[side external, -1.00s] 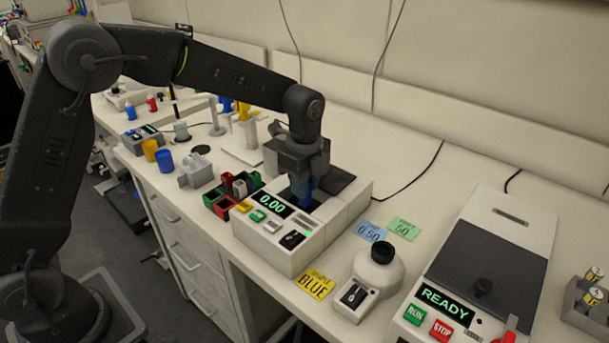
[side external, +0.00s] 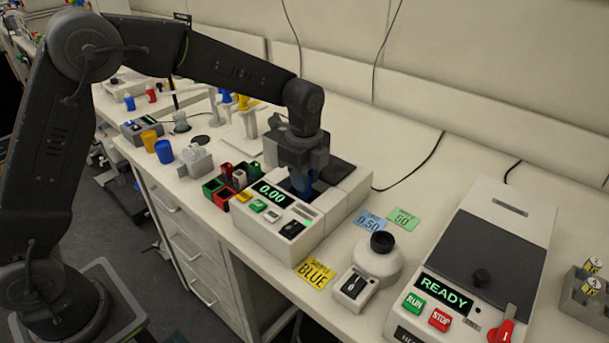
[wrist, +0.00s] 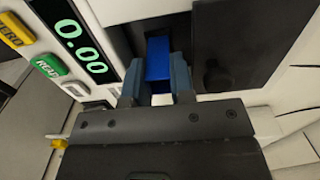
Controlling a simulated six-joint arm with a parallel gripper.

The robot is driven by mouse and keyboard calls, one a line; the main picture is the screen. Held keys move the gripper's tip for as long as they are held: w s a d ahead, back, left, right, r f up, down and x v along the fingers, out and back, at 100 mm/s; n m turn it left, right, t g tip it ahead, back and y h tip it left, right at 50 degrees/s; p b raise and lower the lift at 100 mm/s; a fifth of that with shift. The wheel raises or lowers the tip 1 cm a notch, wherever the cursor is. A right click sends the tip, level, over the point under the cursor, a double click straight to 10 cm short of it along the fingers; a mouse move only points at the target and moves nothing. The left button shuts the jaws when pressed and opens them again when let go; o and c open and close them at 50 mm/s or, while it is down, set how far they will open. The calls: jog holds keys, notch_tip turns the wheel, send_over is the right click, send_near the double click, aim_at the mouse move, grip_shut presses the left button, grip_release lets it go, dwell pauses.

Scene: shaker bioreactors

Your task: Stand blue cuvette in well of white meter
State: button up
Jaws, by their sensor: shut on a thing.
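The white meter (side external: 262,236) stands on the bench with its display reading 0.00 and a dark recess in its top. My gripper (side external: 302,186) points down over that recess. In the wrist view my gripper (wrist: 158,84) is shut on the blue cuvette (wrist: 158,58), with one finger on each side of it. The cuvette also shows in the side view (side external: 307,184), low between the fingers. Its lower end is hidden, so I cannot tell whether it rests on the well floor. A dark lid (wrist: 245,45) lies beside the recess.
Small red, green and white cuvette holders (side external: 225,185) stand left of the meter. A yellow BLUE card (side external: 315,273) lies in front. A small white device with a black knob (side external: 378,258) and a machine reading READY (side external: 470,255) stand to the right.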

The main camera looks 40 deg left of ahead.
jog(key=shift+f, duration=1)
dwell(0.7)
jog(key=shift+f, duration=0.25)
jog(key=o, duration=0.8)
jog(key=shift+r, duration=3.55)
